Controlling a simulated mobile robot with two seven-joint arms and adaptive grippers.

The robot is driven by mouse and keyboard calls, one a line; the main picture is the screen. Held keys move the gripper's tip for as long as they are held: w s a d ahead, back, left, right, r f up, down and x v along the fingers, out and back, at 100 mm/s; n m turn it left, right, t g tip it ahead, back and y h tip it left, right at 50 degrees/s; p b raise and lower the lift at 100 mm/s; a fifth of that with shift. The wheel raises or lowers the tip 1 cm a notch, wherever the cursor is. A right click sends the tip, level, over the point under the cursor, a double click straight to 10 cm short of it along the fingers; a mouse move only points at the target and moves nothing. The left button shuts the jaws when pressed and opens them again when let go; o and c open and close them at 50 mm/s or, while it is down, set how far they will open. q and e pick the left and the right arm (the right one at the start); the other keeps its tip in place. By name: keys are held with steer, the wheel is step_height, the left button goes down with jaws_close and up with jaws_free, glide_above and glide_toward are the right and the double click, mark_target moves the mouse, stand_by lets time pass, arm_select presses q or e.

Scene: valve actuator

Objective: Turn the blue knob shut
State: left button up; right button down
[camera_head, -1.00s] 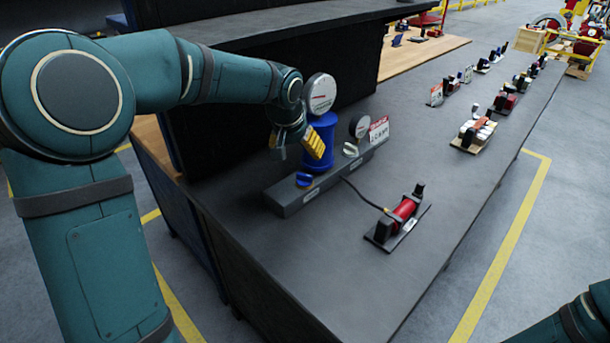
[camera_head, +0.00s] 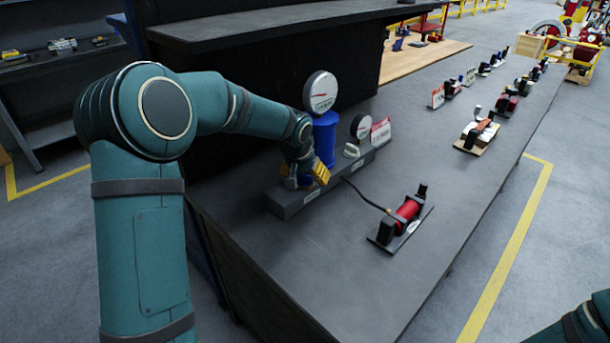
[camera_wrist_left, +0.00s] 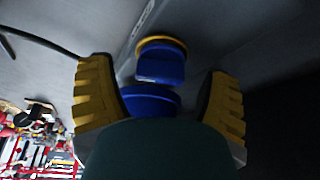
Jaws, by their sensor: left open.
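The blue knob (camera_wrist_left: 161,64), with a yellow rim at its base, shows in the left wrist view between the two yellow fingers of my left gripper (camera_wrist_left: 162,80). Gaps remain on both sides of it. A second rounded blue shape (camera_wrist_left: 150,101) lies nearer the camera, partly covered by the gripper body; I cannot tell what it belongs to. In the head view my left gripper (camera_head: 306,178) is open at the near end of the grey manifold block (camera_head: 289,202), and it hides most of the knob. My right gripper is out of view.
A blue cylinder (camera_head: 325,138) with a round gauge (camera_head: 320,91) stands just behind the gripper. A smaller gauge (camera_head: 361,126), a white knob (camera_head: 351,151) and a sign (camera_head: 381,131) follow along the block. A red device (camera_head: 405,217) with a cable sits on the bench (camera_head: 345,260).

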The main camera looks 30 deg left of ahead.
arm_select(q)
steer(key=c, duration=1.2)
steer(key=m+p, duration=0.1)
steer(key=m+h+p, duration=0.1)
steer(key=p, duration=0.1)
steer(key=shift+a+r+m, duration=0.1)
steer(key=shift+r+m, duration=0.1)
steer(key=shift+m, duration=0.2)
steer(key=shift+f+m+h+p, duration=0.2)
steer(key=shift+m+h+p, duration=0.3)
steer(key=shift+m+p, duration=0.45)
steer(key=o, duration=1.2)
steer(key=v, duration=1.2)
steer(key=shift+w, duration=0.2)
